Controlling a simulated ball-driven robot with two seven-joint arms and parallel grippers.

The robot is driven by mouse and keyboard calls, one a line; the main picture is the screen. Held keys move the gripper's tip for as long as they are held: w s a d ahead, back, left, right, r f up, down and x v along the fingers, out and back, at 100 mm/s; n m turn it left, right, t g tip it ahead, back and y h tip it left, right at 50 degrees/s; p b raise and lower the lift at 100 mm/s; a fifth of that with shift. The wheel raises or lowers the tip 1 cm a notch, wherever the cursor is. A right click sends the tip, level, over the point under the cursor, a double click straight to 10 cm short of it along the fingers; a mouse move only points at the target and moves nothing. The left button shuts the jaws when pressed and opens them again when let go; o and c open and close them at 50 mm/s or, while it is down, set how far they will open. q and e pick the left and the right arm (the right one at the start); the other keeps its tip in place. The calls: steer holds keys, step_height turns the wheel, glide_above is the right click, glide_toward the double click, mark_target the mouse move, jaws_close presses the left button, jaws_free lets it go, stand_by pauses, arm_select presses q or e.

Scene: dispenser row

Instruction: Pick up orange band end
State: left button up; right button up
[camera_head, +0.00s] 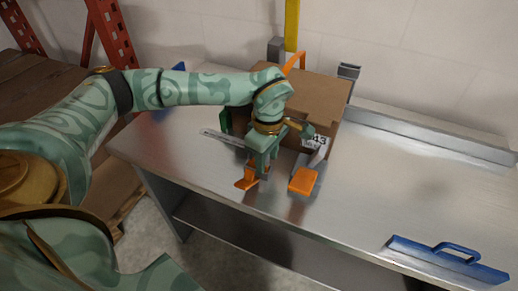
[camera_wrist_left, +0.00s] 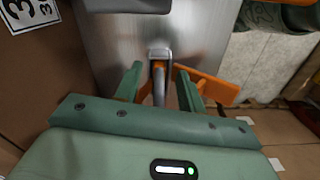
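My left gripper (camera_head: 259,168) points down in front of the cardboard box (camera_head: 318,95). A flat orange piece (camera_head: 246,183), possibly the band end, lies right by its fingertips. In the left wrist view the left gripper (camera_wrist_left: 160,80) has its fingers apart. A grey metal part (camera_wrist_left: 159,62) shows between them. The orange piece (camera_wrist_left: 218,88) shows beside and behind the right-hand finger, partly hidden by it. A second orange pad (camera_head: 303,181) lies to the right on a grey part. An orange strip (camera_head: 296,62) rises at the box's back edge. My right gripper is not in view.
The metal table (camera_head: 420,190) is mostly clear on the right. A blue-handled tool (camera_head: 447,259) lies at its front right edge. A yellow upright strip (camera_head: 292,25) stands behind the box. A wooden-decked rack (camera_head: 30,90) stands at the left.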

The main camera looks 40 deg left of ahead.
arm_select(q)
jaws_close()
steer(key=shift+r, duration=0.1)
